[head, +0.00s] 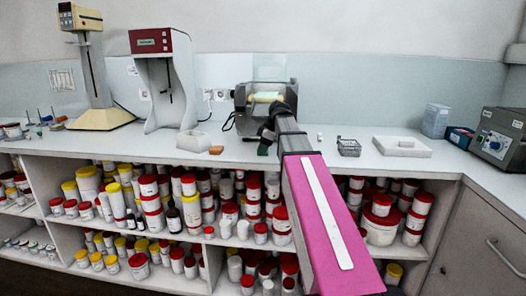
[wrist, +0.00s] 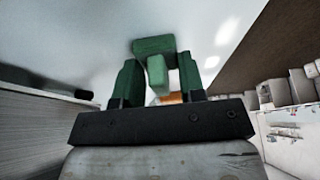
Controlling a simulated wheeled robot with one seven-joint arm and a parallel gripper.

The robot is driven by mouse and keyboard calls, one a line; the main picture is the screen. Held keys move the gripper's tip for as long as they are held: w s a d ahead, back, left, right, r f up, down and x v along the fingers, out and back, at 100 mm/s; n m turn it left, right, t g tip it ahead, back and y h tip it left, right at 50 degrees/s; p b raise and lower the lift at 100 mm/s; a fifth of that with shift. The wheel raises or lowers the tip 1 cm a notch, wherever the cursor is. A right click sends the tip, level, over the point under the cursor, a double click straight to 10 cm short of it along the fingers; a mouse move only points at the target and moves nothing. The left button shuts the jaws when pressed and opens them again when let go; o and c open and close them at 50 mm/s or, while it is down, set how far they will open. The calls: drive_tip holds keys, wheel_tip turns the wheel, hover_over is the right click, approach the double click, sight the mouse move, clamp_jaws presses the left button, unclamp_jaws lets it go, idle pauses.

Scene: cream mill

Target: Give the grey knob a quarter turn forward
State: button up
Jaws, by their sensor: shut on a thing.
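The mill (head: 240,98), a dark machine with a pale roller (head: 266,97), stands at the back middle of the counter. My gripper (head: 266,142) is at its front and hides part of it in the head view. In the wrist view my gripper (wrist: 158,78) shows green fingers on a dark bar. A small greenish-grey block and a wider green piece show between and beyond them. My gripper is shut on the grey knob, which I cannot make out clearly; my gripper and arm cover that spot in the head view.
An orange piece (head: 216,150) and a white dish (head: 193,140) lie left of my gripper. A small wire basket (head: 348,147) and a white slab (head: 418,148) are to the right. A control box (head: 500,135) stands farther right. Shelves below hold several jars.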

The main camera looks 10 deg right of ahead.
drive_tip(key=shift+r, duration=0.4)
wheel_tip(320, 180, up, 3)
drive_tip(key=shift+w, duration=0.1)
drive_tip(key=s+a+r, duration=0.2)
drive_tip(key=a+r, duration=0.5)
drive_tip(key=a, duration=0.4)
drive_tip(key=s+d+f+m+t+h, duration=0.1)
drive_tip(key=d+m, duration=0.2)
drive_tip(key=m, duration=0.2)
drive_tip(key=s+d+f+m+t+h, duration=0.1)
drive_tip(key=s+d+f+m+h, duration=0.1)
drive_tip(key=m, duration=0.3)
drive_tip(key=s+d+f+m+t+h, duration=0.1)
drive_tip(key=d+f+m, duration=0.1)
drive_tip(key=d+m, duration=0.2)
drive_tip(key=shift+s+d+f+m+h, duration=0.2)
drive_tip(key=shift+s+f+m+h, duration=0.15)
drive_tip(key=shift+m, duration=0.35)
drive_tip(key=shift+s+d+f+m+h, duration=0.15)
drive_tip(key=shift+d+m+h, duration=0.1)
drive_tip(key=shift+d+m, duration=0.25)
drive_tip(key=shift+s+d+m+h, duration=0.15)
drive_tip(key=shift+d+m+h, duration=0.1)
drive_tip(key=shift+m, duration=0.35)
